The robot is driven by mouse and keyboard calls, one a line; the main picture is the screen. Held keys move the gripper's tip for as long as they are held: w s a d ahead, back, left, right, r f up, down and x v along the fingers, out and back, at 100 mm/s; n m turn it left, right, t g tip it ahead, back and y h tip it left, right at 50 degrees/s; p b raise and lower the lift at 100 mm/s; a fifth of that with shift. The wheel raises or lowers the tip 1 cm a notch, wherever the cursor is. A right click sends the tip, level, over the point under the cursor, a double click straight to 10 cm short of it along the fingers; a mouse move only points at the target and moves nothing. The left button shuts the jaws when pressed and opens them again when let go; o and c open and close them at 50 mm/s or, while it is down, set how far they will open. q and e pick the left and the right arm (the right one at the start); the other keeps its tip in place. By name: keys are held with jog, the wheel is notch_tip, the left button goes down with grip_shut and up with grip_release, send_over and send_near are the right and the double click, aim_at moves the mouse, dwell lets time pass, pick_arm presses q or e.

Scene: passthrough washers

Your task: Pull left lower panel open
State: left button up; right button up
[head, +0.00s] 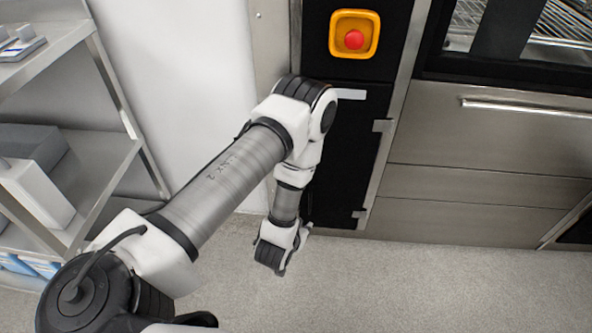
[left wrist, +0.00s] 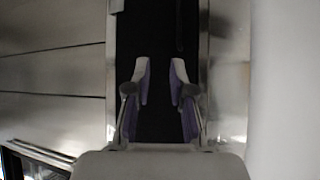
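The left lower panel (head: 352,150) is a tall, narrow black door below the emergency stop, and it looks shut. A short pale strip (head: 351,94) shows at its top, and small metal hinge-like plates (head: 382,126) are on its right edge. My left arm covers part of its left side. In the left wrist view the black panel (left wrist: 158,35) lies behind my left gripper (left wrist: 161,68). The two fingers are apart with nothing between them. A thin dark upright bar (left wrist: 180,27) shows on the panel beyond the right finger. Whether the fingers touch the panel cannot be told. My right gripper is out of view.
A red emergency button (head: 354,40) in a yellow frame sits above the panel. Steel fronts (head: 470,150) with a bar handle (head: 525,109) are to the right. A metal shelf (head: 95,160) with boxes stands at the left. The floor (head: 400,290) in front is clear.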

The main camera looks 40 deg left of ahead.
pick_arm(q)
jog(key=s+d+r+g+h+p, duration=0.1)
jog(key=s+d+r+g+p, duration=0.1)
jog(key=s+r+p, duration=0.3)
jog(key=shift+s+r+g+p, duration=0.2)
jog(key=shift+r+g+p, duration=0.15)
jog(key=shift+g+p, duration=0.15)
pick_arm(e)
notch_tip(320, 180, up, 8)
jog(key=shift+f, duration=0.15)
